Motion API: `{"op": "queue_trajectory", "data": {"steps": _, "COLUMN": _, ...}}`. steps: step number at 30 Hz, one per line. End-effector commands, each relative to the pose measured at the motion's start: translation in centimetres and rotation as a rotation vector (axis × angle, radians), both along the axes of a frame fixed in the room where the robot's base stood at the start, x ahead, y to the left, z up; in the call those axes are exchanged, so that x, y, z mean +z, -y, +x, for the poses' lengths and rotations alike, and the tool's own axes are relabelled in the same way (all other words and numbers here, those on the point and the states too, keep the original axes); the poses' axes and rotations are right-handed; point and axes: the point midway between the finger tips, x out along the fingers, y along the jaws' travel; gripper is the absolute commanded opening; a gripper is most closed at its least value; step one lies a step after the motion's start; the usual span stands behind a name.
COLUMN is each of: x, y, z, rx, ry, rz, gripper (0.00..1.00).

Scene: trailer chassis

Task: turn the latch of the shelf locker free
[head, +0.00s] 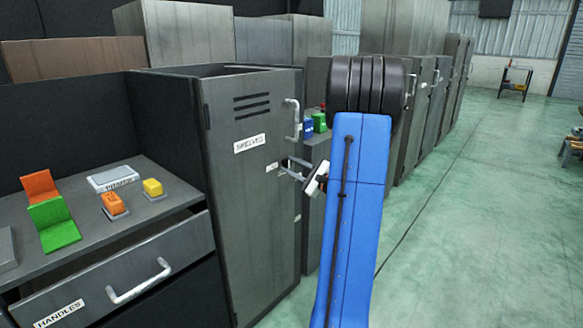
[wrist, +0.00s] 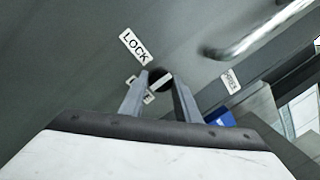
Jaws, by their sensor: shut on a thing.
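The shelf locker (head: 255,190) is a grey metal cabinet with a "SHELVES" label and its door closed or nearly so. Its latch (wrist: 160,82) is a small light bar on a dark round base, below a "LOCK" label (wrist: 135,47) in the wrist view. My gripper (head: 284,168) is at the right side of the door, under the door's handle (head: 293,119). In the wrist view my gripper (wrist: 163,88) has its fingers shut on the latch. The fingers and my arm hide part of the latch in the head view.
An open drawer (head: 115,270) labelled "HANDLES" sticks out at lower left. Above it a bench holds orange and green folded pieces (head: 54,222) and a yellow block (head: 153,188). Blue and green items (head: 314,124) stand right of the locker.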

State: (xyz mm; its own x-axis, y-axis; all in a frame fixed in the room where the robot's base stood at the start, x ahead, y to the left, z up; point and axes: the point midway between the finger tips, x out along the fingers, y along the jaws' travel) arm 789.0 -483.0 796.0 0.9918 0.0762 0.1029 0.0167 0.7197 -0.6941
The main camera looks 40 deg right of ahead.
Motion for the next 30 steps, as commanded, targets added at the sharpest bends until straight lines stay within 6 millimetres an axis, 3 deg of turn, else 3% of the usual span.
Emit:
{"op": "queue_trajectory", "data": {"steps": 2, "x": 0.0, "y": 0.1, "z": 0.0, "rx": -0.003, "ry": 0.0, "rz": 0.0, "gripper": 0.07}}
{"op": "queue_trajectory", "data": {"steps": 3, "x": 0.0, "y": 0.1, "z": 0.0, "rx": -0.002, "ry": -0.001, "rz": 0.0, "gripper": 0.39}}
{"op": "queue_trajectory", "data": {"steps": 5, "x": 0.0, "y": 0.1, "z": 0.0, "rx": -0.002, "ry": -0.001, "rz": 0.0, "gripper": 0.48}}
{"op": "queue_trajectory", "data": {"steps": 17, "x": -0.1, "y": 0.1, "z": -0.6, "rx": -0.002, "ry": 0.0, "rz": -0.001, "gripper": 0.48}}
{"op": "queue_trajectory", "data": {"steps": 30, "x": -0.8, "y": 0.8, "z": -7.6, "rx": -0.005, "ry": -0.001, "rz": -0.001, "gripper": 0.48}}
